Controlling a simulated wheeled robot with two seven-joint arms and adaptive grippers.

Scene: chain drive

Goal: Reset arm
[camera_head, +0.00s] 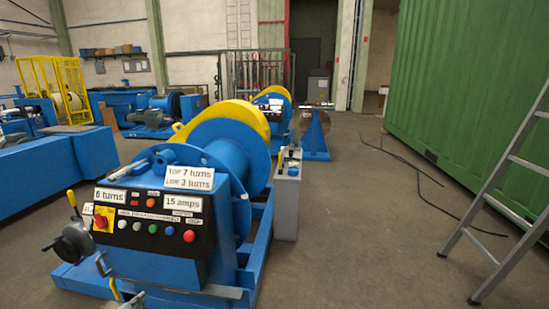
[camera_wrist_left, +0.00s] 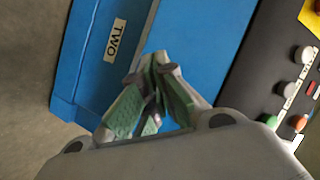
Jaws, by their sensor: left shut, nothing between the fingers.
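My left gripper (camera_wrist_left: 155,66) shows in the left wrist view, its grey-green fingers closed together with nothing held. Beyond the fingertips is a blue surface of a machine with a white label reading TWO (camera_wrist_left: 116,41); I cannot tell how far away it is. A dark button panel (camera_wrist_left: 268,75) lies to the right of the fingers. In the head view I cannot clearly pick out the left gripper; small grey shapes at the bottom edge by the machine may be part of it. My right gripper is in neither view.
The blue winding machine (camera_head: 165,269) with its control panel (camera_head: 150,228) and large drum (camera_head: 228,145) fills the front. A grey cabinet (camera_head: 287,205) stands beside it. A ladder (camera_head: 494,200) leans at the right by a green container (camera_head: 450,90). Floor (camera_head: 360,220) between them is mostly clear.

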